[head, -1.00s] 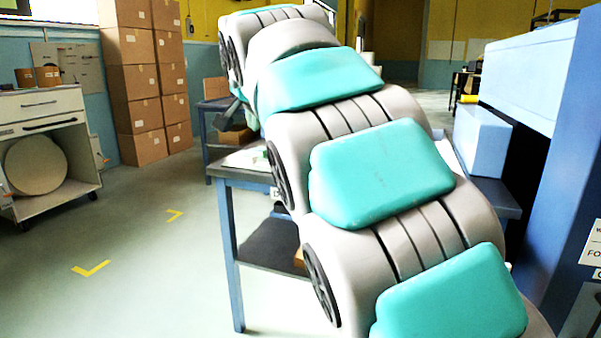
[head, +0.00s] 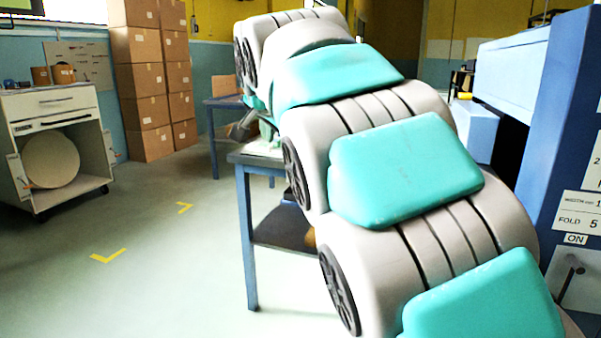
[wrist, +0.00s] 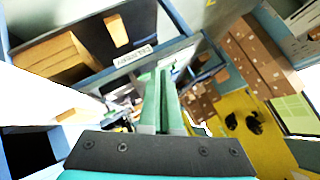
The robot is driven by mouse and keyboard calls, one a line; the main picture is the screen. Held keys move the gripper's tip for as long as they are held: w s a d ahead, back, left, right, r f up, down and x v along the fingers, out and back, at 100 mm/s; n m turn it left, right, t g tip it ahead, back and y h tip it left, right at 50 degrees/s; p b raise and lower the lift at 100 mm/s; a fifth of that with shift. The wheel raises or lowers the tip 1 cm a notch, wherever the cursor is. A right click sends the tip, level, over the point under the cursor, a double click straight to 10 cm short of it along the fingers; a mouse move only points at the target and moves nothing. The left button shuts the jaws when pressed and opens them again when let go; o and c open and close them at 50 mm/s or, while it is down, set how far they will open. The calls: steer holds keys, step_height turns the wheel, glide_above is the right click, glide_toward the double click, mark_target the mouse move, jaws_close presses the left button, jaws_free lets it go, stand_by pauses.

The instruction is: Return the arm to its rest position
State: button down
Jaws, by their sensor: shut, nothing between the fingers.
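My grey and teal arm runs from the lower right to the upper middle of the head view and hides much of the room behind it. My gripper (wrist: 162,78) shows in the wrist view as two pale green fingers lying close together, with nothing visible between them. In the head view the gripper is mostly hidden behind my arm, and only a dark and green part shows left of the arm, above the blue-legged table.
The blue-legged table (head: 247,235) stands left of my arm. A blue machine (head: 560,110) is close on the right. A white cabinet (head: 55,107) and stacked cardboard boxes (head: 150,90) stand at the left. The floor (head: 170,270) between is clear, with yellow corner marks.

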steer(key=s+d+f+n+g+h, duration=0.25)
steer(key=s+d+f+g, duration=0.35)
steer(key=s+d+f, duration=1.3)
steer(key=s+d+f+n+g, duration=0.1)
steer(key=s+f+g, duration=0.1)
steer(key=s+f, duration=0.3)
steer(key=s+d+f+n+g, duration=0.1)
steer(key=s+f, duration=0.5)
steer(key=s, duration=0.6)
steer(key=s+f+n+g+y, duration=0.1)
steer(key=s+f+n+g, duration=0.1)
steer(key=s+f, duration=0.4)
steer(key=shift+s+d+g, duration=0.4)
steer(key=shift+s+g, duration=0.1)
steer(key=shift+s, duration=0.75)
steer(key=shift+d, duration=0.1)
